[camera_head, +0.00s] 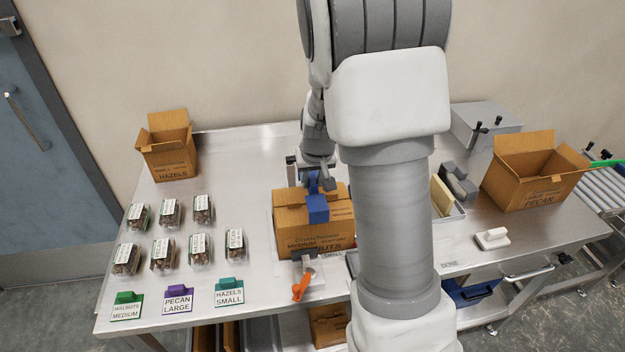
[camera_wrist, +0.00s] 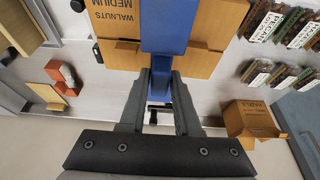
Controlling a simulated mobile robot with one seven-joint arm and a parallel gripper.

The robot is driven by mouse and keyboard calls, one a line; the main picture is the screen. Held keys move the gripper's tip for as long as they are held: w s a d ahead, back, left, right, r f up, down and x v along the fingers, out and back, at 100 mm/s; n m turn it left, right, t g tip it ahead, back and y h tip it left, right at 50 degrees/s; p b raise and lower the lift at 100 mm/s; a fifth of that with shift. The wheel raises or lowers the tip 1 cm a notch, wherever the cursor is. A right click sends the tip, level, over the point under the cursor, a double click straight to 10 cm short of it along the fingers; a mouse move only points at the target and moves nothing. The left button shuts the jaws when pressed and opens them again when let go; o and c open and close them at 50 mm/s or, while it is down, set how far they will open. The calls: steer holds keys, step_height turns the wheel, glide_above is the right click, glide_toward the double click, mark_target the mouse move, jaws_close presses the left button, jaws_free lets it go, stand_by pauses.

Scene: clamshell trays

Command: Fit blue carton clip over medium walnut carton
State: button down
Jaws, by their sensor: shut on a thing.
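The medium walnut carton (camera_head: 290,222) stands on the steel table in the middle of the head view, its top flaps looking closed. Its "WALNUTS MEDIUM" print also shows in the wrist view (camera_wrist: 105,50). My gripper (camera_head: 315,182) is over the carton's top and shut on the blue carton clip (camera_head: 318,210). In the wrist view the clip (camera_wrist: 168,35) sticks out from between my fingertips (camera_wrist: 160,75) and lies across the picture of the carton.
An open hazels carton (camera_head: 168,150) stands at the back left and an open pecan carton (camera_head: 532,180) at the right. Several nut clamshells (camera_head: 163,253) and label cards (camera_head: 178,300) lie at the left. An orange-handled tool (camera_head: 301,288) lies just in front of the walnut carton.

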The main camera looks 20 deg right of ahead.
steer(key=shift+f, duration=0.15)
steer(key=shift+f+b, duration=2.05)
steer(key=shift+f, duration=0.05)
steer(key=c, duration=0.5)
jaws_free()
steer(key=shift+c, duration=0.2)
steer(key=shift+r, duration=0.15)
step_height(320, 180, up, 16)
steer(key=p, duration=0.2)
glide_above(312, 193)
steer(key=s, duration=0.4)
steer(key=shift+a, duration=0.15)
